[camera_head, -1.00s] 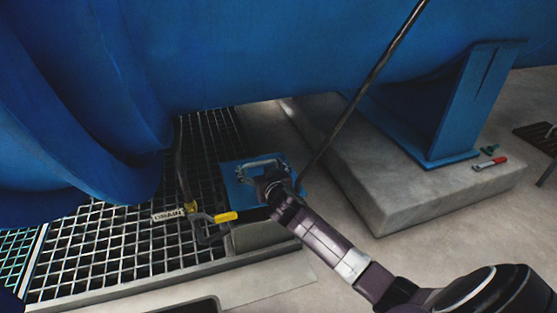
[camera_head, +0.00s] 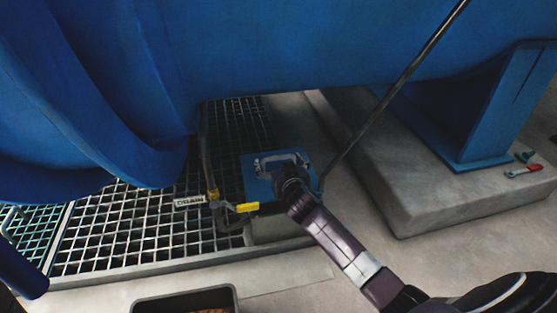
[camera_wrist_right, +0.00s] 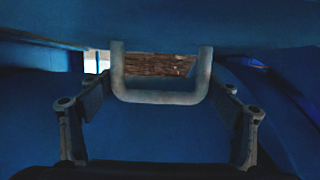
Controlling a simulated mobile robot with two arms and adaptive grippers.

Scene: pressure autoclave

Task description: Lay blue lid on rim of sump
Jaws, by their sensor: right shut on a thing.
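The blue lid (camera_head: 256,185) has a pale U-shaped handle (camera_head: 267,160) on top. It lies roughly flat over the pale box-like sump (camera_head: 278,229) beside the floor grating. A dark band shows between the lid's near edge and the sump, and I cannot tell whether they touch. My right gripper (camera_head: 287,172) is shut on the lid's handle. In the right wrist view the handle (camera_wrist_right: 160,98) stands between the two fingers of my right gripper (camera_wrist_right: 160,115). My left gripper is not in view.
A yellow-handled valve (camera_head: 246,208) and a DRAIN sign (camera_head: 189,202) stand close left of the lid. A slanted dark rod (camera_head: 395,90) passes to its right. The blue vessel (camera_head: 300,45) overhangs behind. A dark tray (camera_head: 150,304) is at the bottom edge.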

